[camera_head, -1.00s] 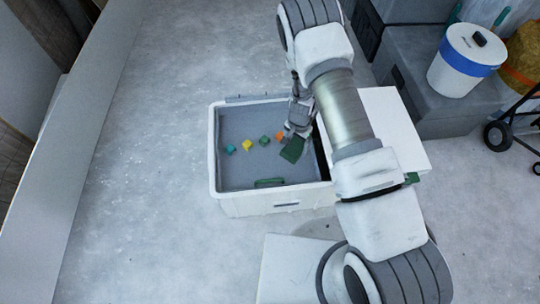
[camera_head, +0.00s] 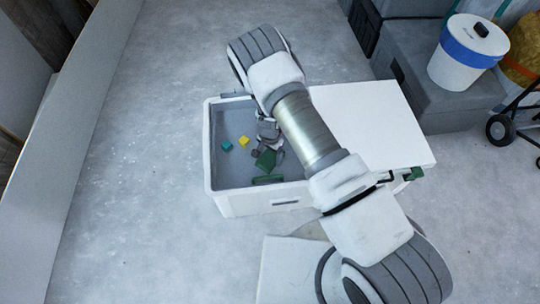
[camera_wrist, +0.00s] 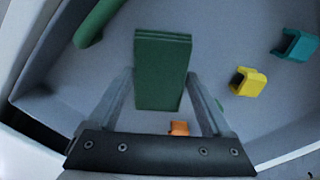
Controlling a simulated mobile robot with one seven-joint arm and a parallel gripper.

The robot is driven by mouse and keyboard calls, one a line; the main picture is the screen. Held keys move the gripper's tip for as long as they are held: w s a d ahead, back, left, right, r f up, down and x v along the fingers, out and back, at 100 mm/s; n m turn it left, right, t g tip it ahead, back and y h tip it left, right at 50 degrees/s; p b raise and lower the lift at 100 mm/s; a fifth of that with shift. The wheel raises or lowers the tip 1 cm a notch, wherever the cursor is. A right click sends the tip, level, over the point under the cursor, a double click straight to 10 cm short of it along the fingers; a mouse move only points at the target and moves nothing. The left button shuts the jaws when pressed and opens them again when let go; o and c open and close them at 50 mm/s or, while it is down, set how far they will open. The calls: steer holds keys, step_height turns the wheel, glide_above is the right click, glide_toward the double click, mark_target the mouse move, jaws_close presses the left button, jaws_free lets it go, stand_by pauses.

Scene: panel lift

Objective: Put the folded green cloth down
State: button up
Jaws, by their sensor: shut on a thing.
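The folded green cloth (camera_head: 265,159) is a dark green, layered rectangle. In the wrist view the cloth (camera_wrist: 161,70) lies between the two fingers of my gripper (camera_wrist: 159,84), which is shut on it. In the head view my gripper (camera_head: 269,146) is inside the outline of the open white box (camera_head: 250,203), with the cloth over its grey floor. I cannot tell whether the cloth touches that floor.
A yellow piece (camera_wrist: 248,82), a teal piece (camera_wrist: 295,45) and an orange piece (camera_wrist: 179,128) lie in the box. A green bar (camera_head: 268,179) lies by its near wall. A white panel (camera_head: 375,115) adjoins the box's right side. Bare box floor shows at left.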

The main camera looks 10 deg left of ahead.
mark_target(270, 156)
steer(key=shift+f, duration=0.2)
steer(key=o, duration=1.1)
steer(key=shift+r, duration=0.1)
step_height(270, 156, up, 12)
steer(key=p, duration=0.5)
steer(key=shift+r, duration=0.15)
